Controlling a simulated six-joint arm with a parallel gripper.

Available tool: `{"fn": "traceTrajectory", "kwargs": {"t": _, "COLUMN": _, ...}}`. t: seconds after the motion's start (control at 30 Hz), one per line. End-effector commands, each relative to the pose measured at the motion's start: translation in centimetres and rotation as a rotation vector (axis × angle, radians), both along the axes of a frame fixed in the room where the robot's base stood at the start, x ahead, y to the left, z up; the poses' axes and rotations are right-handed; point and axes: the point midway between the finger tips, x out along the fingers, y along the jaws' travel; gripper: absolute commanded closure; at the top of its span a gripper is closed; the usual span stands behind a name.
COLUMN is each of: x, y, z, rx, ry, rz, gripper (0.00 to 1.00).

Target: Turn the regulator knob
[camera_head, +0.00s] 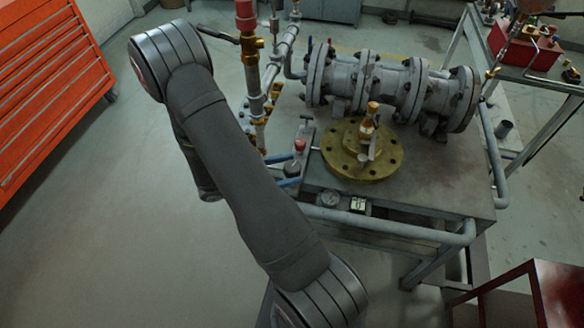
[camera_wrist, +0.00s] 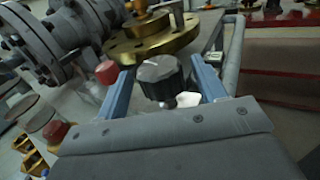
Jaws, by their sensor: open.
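The regulator knob (camera_wrist: 158,76) is dark, ribbed and faceted, and shows in the middle of the wrist view. My gripper (camera_wrist: 163,64) is open, with one blue finger on each side of the knob. Gaps show between the knob and both fingers, and the knob looks unheld. In the head view my gripper (camera_head: 293,169) shows only as two blue fingers at the left edge of the workbench, partly behind my arm. The knob is too small to make out clearly there.
A red cap (camera_head: 300,145) stands close to the fingers and shows left of the knob in the wrist view (camera_wrist: 107,72). A brass flange (camera_head: 362,150) and grey flanged valve body (camera_head: 392,85) sit on the workbench (camera_head: 440,185). Upright pipes (camera_head: 256,95) stand at left.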

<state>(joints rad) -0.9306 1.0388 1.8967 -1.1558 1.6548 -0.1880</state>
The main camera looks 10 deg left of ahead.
Motion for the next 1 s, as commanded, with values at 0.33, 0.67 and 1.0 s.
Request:
{"fn": "traceTrajectory", "kwargs": {"t": 0.33, "x": -3.7, "y": 6.7, "z": 0.0, "rx": 0.002, "ry": 0.0, "rz": 0.005, "gripper": 0.36}}
{"fn": "traceTrajectory", "kwargs": {"t": 0.67, "x": -7.0, "y": 12.5, "z": 0.0, "rx": 0.0, "ry": 0.0, "rz": 0.003, "gripper": 0.36}}
{"fn": "traceTrajectory", "kwargs": {"t": 1.0, "x": -7.8, "y": 14.0, "z": 0.0, "rx": -0.001, "ry": 0.0, "rz": 0.0, "gripper": 0.36}}
